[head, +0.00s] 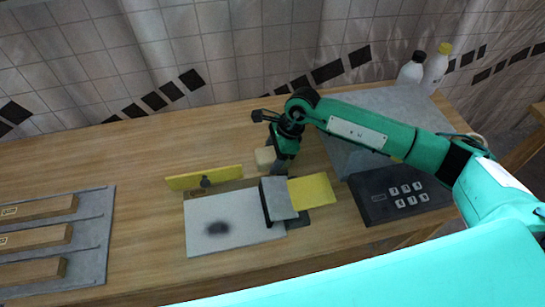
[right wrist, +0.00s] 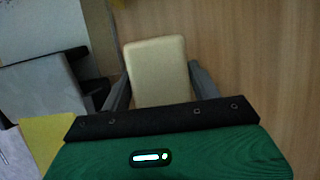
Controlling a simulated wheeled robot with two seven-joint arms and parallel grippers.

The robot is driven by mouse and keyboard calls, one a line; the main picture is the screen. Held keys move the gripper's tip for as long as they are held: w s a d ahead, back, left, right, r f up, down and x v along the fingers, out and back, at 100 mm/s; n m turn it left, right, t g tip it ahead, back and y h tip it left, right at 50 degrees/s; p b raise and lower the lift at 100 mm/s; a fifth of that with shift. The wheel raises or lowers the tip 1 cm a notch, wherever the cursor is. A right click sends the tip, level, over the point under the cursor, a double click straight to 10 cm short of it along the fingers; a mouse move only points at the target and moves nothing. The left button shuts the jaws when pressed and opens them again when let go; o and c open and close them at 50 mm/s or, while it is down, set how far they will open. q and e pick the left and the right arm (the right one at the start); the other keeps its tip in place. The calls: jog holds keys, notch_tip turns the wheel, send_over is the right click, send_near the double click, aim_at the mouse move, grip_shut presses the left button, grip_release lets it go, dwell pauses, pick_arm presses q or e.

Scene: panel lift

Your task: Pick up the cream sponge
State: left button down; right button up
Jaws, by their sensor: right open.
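The cream sponge (head: 265,157) is a small pale block on the wooden table, behind the grey and yellow pieces in the head view. My right gripper (head: 278,166) points down at it and partly hides its right side. In the right wrist view the sponge (right wrist: 157,68) lies between the two open fingers, one on each side. A narrow gap shows beside its right edge; whether the left finger touches it I cannot tell. My left gripper is not in view.
A yellow strip (head: 204,178), a light grey board (head: 230,225) with a dark smudge, a grey block (head: 278,199) and a yellow sheet (head: 313,190) lie nearby. A dark keypad panel (head: 385,208) and bottles (head: 436,67) are right. A tray (head: 92,255) holds wooden bars at left.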

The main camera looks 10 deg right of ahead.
aim_at(272, 153)
jog(key=c, duration=0.6)
